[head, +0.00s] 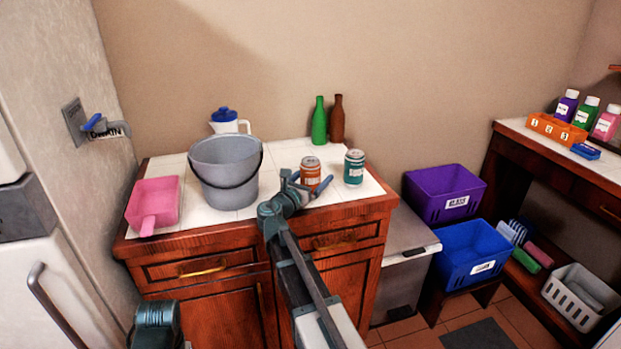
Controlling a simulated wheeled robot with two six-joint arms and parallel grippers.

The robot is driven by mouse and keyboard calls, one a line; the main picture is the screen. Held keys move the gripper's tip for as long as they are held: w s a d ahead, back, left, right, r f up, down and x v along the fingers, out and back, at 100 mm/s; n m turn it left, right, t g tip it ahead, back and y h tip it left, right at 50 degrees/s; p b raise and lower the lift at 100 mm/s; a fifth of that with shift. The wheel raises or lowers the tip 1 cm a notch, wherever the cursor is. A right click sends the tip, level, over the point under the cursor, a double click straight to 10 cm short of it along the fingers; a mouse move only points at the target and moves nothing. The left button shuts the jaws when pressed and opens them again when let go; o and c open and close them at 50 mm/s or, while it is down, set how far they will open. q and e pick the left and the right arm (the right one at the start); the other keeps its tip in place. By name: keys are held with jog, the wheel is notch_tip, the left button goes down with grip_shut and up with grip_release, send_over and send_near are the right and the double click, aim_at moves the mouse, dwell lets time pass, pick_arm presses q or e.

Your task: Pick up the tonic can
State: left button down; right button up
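Two cans stand upright near the counter's front right: an orange-red can (310,170) and a teal can (354,167). Their labels are too small to read, so I cannot tell which is the tonic can. My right gripper (308,187) is low at the front of the orange-red can, its fingers spread. It hides part of that can's lower side, and I cannot tell whether it touches. The teal can stands just right of the gripper, apart from it. Only part of my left arm shows at the bottom left; its gripper is out of view.
On the tiled counter (285,152) stand a grey bucket (223,175), a pink dustpan (153,200), a white jug (228,124), a green bottle (319,122) and a brown bottle (337,120). Purple (445,194) and blue (472,255) bins stand to the right.

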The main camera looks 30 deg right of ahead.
aim_at(315, 164)
jog(key=shift+w+d, duration=0.25)
jog(key=shift+d, duration=0.1)
jog(key=c, duration=1.4)
jog(key=shift+r, duration=0.15)
notch_tip(315, 164, up, 4)
jog(key=p, duration=0.4)
jog(key=s+a, duration=0.2)
jog(key=s, duration=0.1)
jog(key=s+a, duration=0.2)
jog(key=s, duration=0.1)
jog(key=s+a, duration=0.2)
jog(key=s, duration=0.1)
jog(key=shift+s+a+r+p, duration=0.15)
jog(key=shift+s+a+p, duration=0.1)
jog(key=shift+s+p, duration=0.1)
jog(key=shift+s+a+r, duration=0.1)
jog(key=shift+s+a, duration=0.5)
jog(key=shift+s, duration=0.3)
jog(key=shift+s+a+r, duration=0.1)
jog(key=shift+s+a, duration=0.5)
jog(key=shift+s, duration=0.25)
jog(key=shift+s, duration=0.1)
